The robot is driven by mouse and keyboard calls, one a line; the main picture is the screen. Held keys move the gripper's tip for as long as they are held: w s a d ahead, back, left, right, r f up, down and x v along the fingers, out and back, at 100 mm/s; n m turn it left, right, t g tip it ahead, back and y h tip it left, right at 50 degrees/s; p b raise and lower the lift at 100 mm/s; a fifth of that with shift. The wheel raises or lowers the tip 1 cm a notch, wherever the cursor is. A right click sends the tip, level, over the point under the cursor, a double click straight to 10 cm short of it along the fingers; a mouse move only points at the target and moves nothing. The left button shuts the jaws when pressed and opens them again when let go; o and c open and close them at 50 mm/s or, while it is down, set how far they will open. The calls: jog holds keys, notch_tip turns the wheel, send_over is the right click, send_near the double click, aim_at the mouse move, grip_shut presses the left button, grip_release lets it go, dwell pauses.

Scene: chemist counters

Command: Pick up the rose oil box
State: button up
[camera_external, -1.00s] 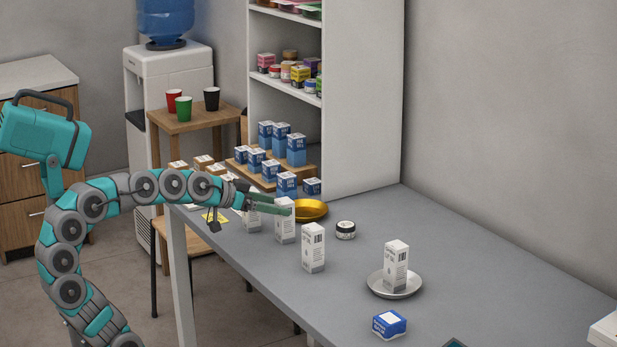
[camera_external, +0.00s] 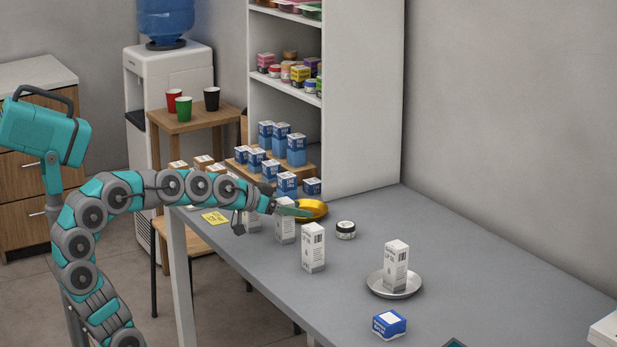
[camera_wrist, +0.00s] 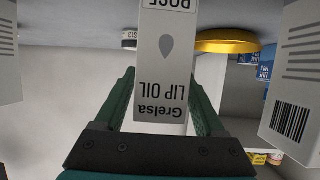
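The rose oil box (camera_wrist: 165,65) is a pale carton lettered "Grelsa LIP OIL ROSE", upside down in the wrist view. It stands between the two dark green fingers of my gripper (camera_wrist: 163,90), one along each side, with no clear grip on it. In the external view my gripper (camera_external: 288,207) is at the upper part of a white box (camera_external: 285,232) in the row, likely the same one. The fingers overlap there and their gap is hidden.
Similar white boxes stand close by (camera_external: 313,250) and on a metal plate (camera_external: 382,284). A gold bowl (camera_external: 318,209) and a small jar (camera_external: 346,230) lie beyond. A blue box (camera_external: 389,325) lies near the front edge. The right part of the counter is mostly clear.

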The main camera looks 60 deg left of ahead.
grip_shut()
dwell(0.3)
jog(key=shift+r, duration=0.15)
